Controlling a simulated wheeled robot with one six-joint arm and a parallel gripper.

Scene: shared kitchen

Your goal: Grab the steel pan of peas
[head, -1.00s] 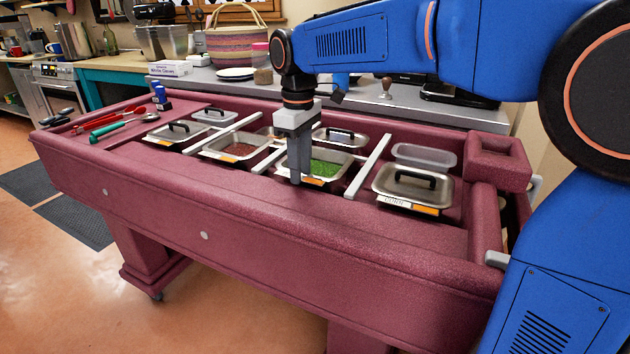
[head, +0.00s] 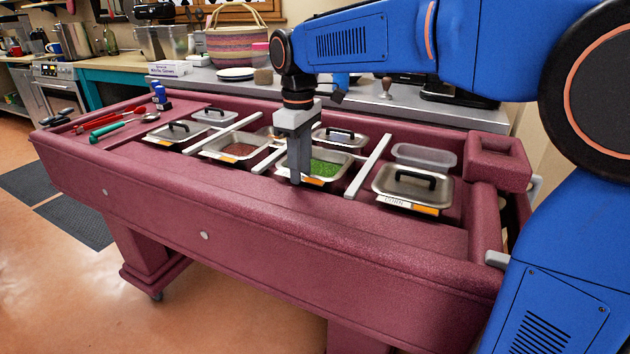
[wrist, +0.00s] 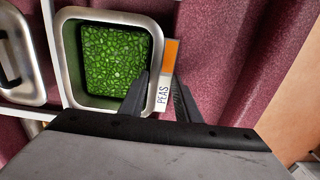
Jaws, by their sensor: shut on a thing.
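The steel pan of peas (head: 338,180) sits in the maroon counter, open on top, with green peas (head: 325,168) inside. In the wrist view the pan (wrist: 70,62) shows a steel rim and a label reading PEAS with an orange strip. My gripper (head: 295,181) points down at the pan's near edge. In the wrist view my gripper (wrist: 165,88) has one finger inside the rim and one outside, beyond the label. It is shut on the pan's near wall; the exact contact is partly hidden by the fingers.
A lidded pan labelled CORN (head: 412,187) stands to the right, past a grey divider bar (head: 370,163). A pan of reddish-brown food (head: 236,150) is to the left. A lidded pan (head: 338,138) stands behind the peas. The counter's front ledge (head: 230,195) is clear.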

